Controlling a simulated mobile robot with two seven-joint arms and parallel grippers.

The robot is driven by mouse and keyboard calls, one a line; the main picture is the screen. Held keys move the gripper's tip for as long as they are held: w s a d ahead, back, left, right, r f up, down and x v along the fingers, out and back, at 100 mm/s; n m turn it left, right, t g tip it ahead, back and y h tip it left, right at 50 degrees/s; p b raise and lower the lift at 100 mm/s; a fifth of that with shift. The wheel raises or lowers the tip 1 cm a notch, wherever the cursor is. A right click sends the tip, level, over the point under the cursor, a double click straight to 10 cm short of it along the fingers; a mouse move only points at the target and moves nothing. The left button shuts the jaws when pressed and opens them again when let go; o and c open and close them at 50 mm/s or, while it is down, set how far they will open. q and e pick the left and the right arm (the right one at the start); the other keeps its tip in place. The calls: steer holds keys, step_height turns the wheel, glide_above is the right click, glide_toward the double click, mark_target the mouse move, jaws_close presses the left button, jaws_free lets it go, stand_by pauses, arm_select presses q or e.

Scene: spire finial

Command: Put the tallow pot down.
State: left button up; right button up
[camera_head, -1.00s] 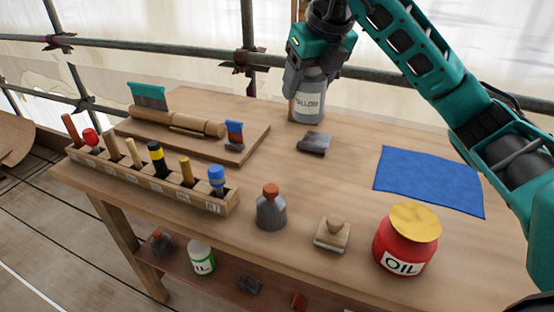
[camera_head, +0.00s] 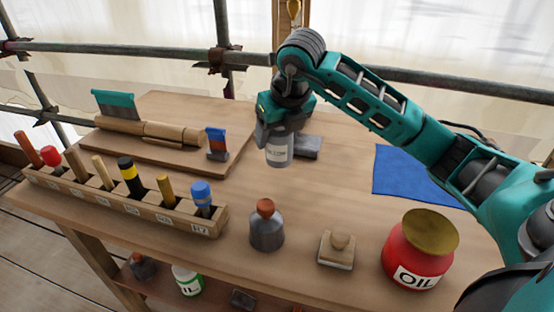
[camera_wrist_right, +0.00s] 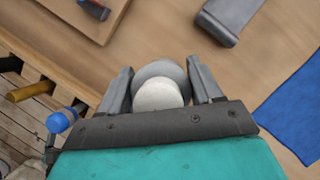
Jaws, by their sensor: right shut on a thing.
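In the right wrist view the pot's round grey top with a pale knob (camera_wrist_right: 160,88) sits between the two fingers of the gripper (camera_wrist_right: 162,82). I cannot tell whether the pot's base touches the bench top. My left gripper is not in view.
A dark grey block (camera_head: 307,146) lies just right of the pot. A grey bottle with an orange top (camera_head: 266,226), a wooden stamp-like block (camera_head: 337,250), a red OIL pot (camera_head: 420,252), a blue cloth (camera_head: 405,174) and a tool rack (camera_head: 120,201) surround clear bench (camera_head: 330,195).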

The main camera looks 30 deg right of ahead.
mark_target(277, 156)
step_height(277, 156, down, 2)
steer(key=shift+f, duration=0.2)
arm_select(q)
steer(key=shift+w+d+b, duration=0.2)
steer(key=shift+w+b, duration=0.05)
steer(key=shift+b, duration=0.1)
arm_select(e)
steer(key=shift+f, duration=1.85)
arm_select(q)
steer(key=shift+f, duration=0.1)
arm_select(e)
steer(key=shift+f, duration=0.1)
steer(key=o, duration=1.1)
steer(key=shift+o, duration=0.2)
